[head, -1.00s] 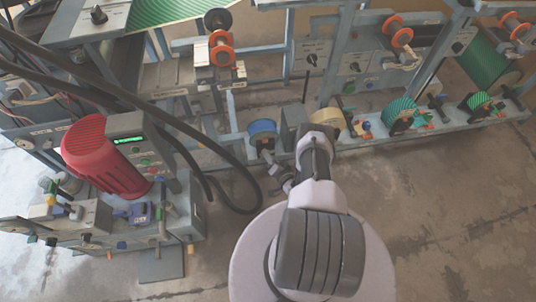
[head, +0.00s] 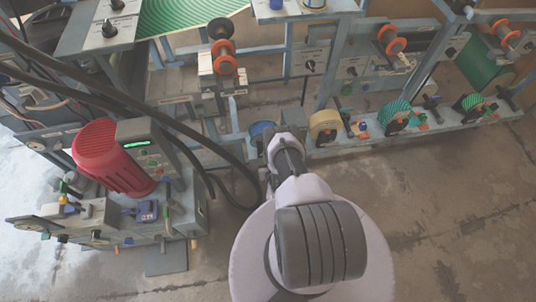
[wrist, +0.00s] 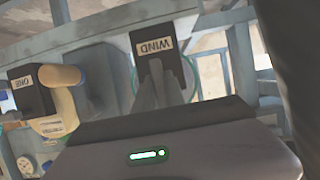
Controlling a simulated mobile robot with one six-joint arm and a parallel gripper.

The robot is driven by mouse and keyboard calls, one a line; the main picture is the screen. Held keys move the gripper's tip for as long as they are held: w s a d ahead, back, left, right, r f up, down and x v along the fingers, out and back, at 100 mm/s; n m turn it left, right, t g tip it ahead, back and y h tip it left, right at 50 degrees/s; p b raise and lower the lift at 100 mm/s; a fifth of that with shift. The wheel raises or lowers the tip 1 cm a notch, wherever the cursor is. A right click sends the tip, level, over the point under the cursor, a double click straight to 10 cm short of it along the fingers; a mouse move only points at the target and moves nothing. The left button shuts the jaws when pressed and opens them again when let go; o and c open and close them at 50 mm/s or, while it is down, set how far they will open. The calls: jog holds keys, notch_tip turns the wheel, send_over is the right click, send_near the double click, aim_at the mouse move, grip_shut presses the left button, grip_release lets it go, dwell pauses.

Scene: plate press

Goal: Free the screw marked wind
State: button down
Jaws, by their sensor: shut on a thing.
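In the wrist view, a dark block with a white WIND label (wrist: 153,46) stands just beyond my fingers, its lettering upside down. My gripper (wrist: 161,88) is shut at this block, on the screw marked wind. The screw's own shape is mostly hidden by the fingers and the block. In the head view, a blue roll (head: 262,129) shows at the end of my arm, partly covered. My fingers and the screw are hidden behind my wrist there.
In the wrist view, a cream roll with a dark labelled block (wrist: 32,88) stands left of my fingers. In the head view, a red motor (head: 108,158) and a thick black cable (head: 215,160) lie left of my arm. The floor (head: 440,200) at right is clear.

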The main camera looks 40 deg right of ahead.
jog(key=n+g+h+b, duration=0.1)
jog(key=n+h, duration=0.1)
jog(key=n, duration=0.1)
jog(key=shift+f+n, duration=0.15)
jog(key=shift+n, duration=0.15)
jog(key=n+h+b, duration=0.2)
jog(key=n, duration=0.1)
jog(key=shift+n+g+h+b, duration=0.3)
jog(key=shift+n, duration=0.1)
dwell(0.4)
jog(key=c, duration=1.4)
grip_release()
jog(key=shift+a, duration=0.1)
